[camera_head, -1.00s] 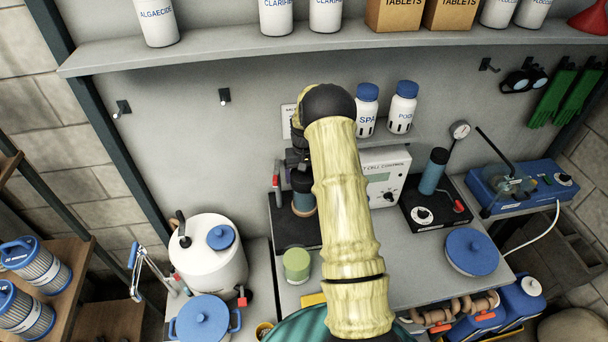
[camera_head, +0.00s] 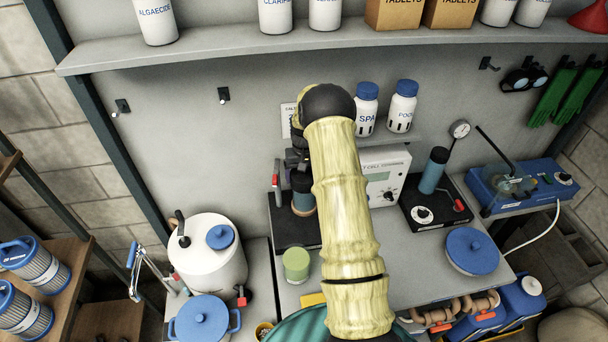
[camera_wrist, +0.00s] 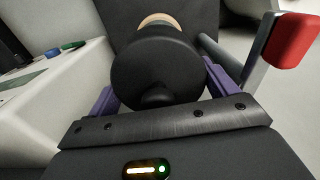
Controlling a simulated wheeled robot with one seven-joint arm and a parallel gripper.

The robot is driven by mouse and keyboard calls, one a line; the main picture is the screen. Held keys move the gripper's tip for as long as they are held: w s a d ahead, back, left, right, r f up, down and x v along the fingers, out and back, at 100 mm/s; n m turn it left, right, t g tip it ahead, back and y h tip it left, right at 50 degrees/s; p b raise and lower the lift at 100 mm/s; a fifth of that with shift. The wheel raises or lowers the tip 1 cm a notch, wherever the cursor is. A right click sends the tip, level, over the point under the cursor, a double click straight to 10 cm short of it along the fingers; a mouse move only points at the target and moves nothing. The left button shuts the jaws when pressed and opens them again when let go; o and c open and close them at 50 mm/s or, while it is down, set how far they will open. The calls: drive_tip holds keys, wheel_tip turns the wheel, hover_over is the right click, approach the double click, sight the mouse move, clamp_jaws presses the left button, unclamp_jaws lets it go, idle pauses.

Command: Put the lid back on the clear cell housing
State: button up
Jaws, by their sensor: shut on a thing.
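My gripper (camera_wrist: 160,92) is shut on a dark round-ended cylinder (camera_wrist: 152,70), with a purple finger on each side of it. A tan ring shows at its far end. In the camera_head view this cylinder (camera_head: 303,188) looks dark blue, upright over a black stand (camera_head: 290,230); my arm hides most of the gripper. A round blue lid with a knob (camera_head: 472,250) lies flat on the bench at the right, apart from my gripper. A clear round housing (camera_head: 511,182) sits on a blue device at the far right; I cannot tell whether it is the cell housing.
A red-tipped lever (camera_wrist: 290,42) stands close right of the gripper in the wrist view. A white control box (camera_head: 385,175) and a black unit with a blue cylinder (camera_head: 434,172) stand right of my arm. A green cup (camera_head: 297,264) stands in front of the stand.

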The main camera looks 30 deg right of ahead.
idle(0.4)
drive_tip(key=o, duration=0.8)
drive_tip(key=shift+o, duration=0.2)
drive_tip(key=shift+r, duration=0.1)
drive_tip(key=shift+r+p, duration=1.85)
drive_tip(key=shift+r, duration=1.6)
clamp_jaws()
